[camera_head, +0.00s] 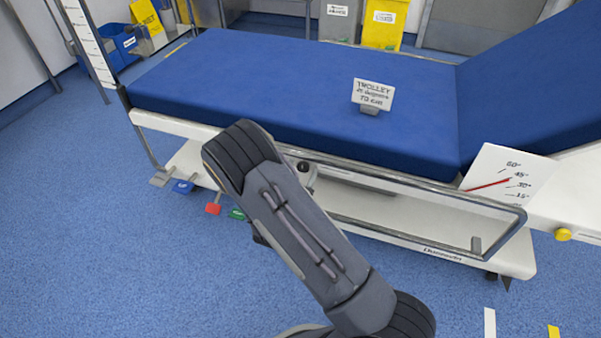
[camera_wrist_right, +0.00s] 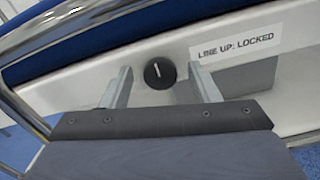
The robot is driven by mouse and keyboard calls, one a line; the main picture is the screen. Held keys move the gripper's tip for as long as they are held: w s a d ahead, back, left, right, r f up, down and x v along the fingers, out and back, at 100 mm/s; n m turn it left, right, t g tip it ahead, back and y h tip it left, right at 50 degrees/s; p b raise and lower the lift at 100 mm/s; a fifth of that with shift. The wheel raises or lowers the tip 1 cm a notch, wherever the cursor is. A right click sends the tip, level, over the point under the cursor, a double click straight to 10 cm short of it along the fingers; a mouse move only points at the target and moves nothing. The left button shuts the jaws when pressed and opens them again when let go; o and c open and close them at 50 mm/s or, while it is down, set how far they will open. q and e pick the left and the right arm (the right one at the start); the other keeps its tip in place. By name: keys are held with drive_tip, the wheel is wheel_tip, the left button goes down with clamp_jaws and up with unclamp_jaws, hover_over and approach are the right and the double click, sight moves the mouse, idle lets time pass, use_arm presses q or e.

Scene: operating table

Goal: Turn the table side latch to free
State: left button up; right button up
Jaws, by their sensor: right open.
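The side latch is a round black knob (camera_wrist_right: 160,74) with a white line on the white side panel of the table. Its line points almost straight up in the right wrist view. A label reading "LINE UP: LOCKED" (camera_wrist_right: 235,46) sits to its right. My right gripper (camera_wrist_right: 160,69) is open, with one finger on each side of the knob and visible gaps between them. In the head view my right arm stands in front of the table side, and its gripper is mostly hidden. My left gripper is not in view.
A metal side rail (camera_head: 430,185) runs along the blue-padded table (camera_head: 290,85), near my right arm. A trolley sign (camera_head: 373,94) stands on the padding. An angle scale (camera_head: 508,178) is at the right. Coloured pedals (camera_head: 213,208) are low at the left. Floor in front is clear.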

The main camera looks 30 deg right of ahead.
drive_tip(key=c, duration=1)
drive_tip(key=shift+o, duration=0.2)
